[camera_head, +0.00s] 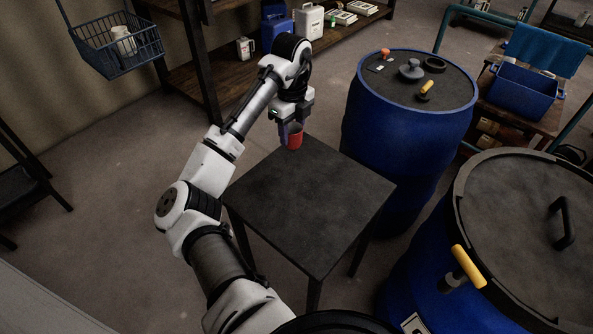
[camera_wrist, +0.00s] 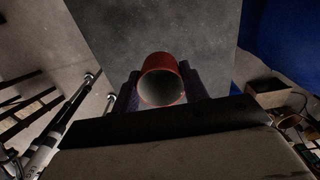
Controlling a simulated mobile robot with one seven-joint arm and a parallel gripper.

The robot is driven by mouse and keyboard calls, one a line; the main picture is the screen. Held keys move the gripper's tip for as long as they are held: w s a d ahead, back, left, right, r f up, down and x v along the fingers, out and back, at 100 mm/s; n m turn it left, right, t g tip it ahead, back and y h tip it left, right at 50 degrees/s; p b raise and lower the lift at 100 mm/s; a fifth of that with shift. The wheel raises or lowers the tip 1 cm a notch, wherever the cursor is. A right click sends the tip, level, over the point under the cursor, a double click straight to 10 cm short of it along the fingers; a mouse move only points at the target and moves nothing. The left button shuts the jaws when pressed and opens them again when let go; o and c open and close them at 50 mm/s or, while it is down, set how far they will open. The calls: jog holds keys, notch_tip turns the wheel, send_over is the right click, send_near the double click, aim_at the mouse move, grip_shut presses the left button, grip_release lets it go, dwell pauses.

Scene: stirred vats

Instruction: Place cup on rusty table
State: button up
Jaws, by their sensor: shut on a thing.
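A red cup (camera_head: 295,138) is held in my gripper (camera_head: 289,130) at the far corner of a dark square table (camera_head: 312,205). In the wrist view the cup (camera_wrist: 161,80) sits between the two fingers of my gripper (camera_wrist: 160,90), with its open mouth facing the camera. The gripper is shut on it. The tabletop (camera_wrist: 160,30) shows behind the cup. I cannot tell whether the cup touches the tabletop or hangs just above it. The rest of the tabletop is bare.
A blue barrel (camera_head: 405,140) stands close to the table's right side, with small items on its lid. A second blue vat (camera_head: 530,230) is at the lower right. Shelves (camera_head: 225,75) with containers stand behind. A wire basket (camera_head: 118,45) is at upper left.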

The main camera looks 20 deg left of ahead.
notch_tip(320, 180, down, 15)
jog(key=shift+r+b, duration=0.2)
jog(key=shift+b, duration=0.6)
jog(key=shift+f, duration=0.2)
jog(key=o, duration=1)
jog(key=shift+r, duration=0.15)
notch_tip(320, 180, up, 12)
jog(key=shift+w+r+p, duration=0.1)
jog(key=shift+p, duration=0.45)
